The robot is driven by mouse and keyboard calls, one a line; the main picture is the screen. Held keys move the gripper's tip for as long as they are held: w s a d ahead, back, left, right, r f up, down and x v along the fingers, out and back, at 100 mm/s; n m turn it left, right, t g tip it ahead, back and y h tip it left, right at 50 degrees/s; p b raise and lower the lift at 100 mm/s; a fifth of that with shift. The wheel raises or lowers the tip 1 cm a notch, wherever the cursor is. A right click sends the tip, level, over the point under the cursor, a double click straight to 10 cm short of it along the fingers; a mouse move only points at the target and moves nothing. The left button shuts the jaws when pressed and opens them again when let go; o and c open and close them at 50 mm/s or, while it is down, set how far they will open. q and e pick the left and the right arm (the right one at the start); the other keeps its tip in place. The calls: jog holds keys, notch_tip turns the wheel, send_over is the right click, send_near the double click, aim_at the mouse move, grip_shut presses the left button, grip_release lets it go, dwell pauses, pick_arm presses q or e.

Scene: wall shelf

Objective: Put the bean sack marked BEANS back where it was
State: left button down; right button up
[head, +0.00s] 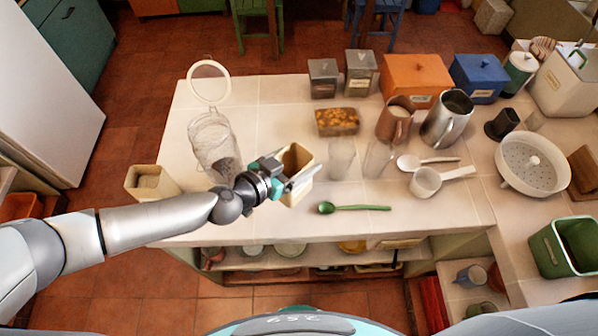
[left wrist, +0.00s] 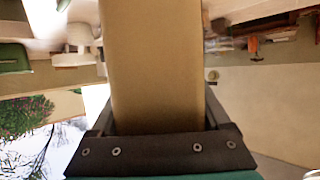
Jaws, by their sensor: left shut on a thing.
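My left gripper (head: 285,183) is shut on a tan, open-topped sack (head: 302,186), taken as the bean sack; no BEANS mark is readable. The sack is held near the front-middle of the white counter, with its brown inside showing from above. Whether it touches the counter cannot be told. In the left wrist view the plain tan side of the sack (left wrist: 155,65) rises between the fingers. My right gripper is not in view.
A clear glass jar (head: 210,140) with a raised round lid and dark contents stands behind my left gripper. Two clear glasses (head: 341,158) (head: 377,158) stand right of the sack. A green spoon (head: 355,208) lies in front.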

pick_arm(q)
jog(key=shift+w+f+b, duration=0.1)
jog(key=shift+f+b, duration=1.7)
jog(key=shift+f, duration=0.7)
grip_release()
jog(key=shift+f, duration=0.1)
jog(key=shift+r, duration=0.2)
jog(key=p+v, duration=0.2)
jog(key=v, duration=1)
jog(key=shift+f, duration=0.1)
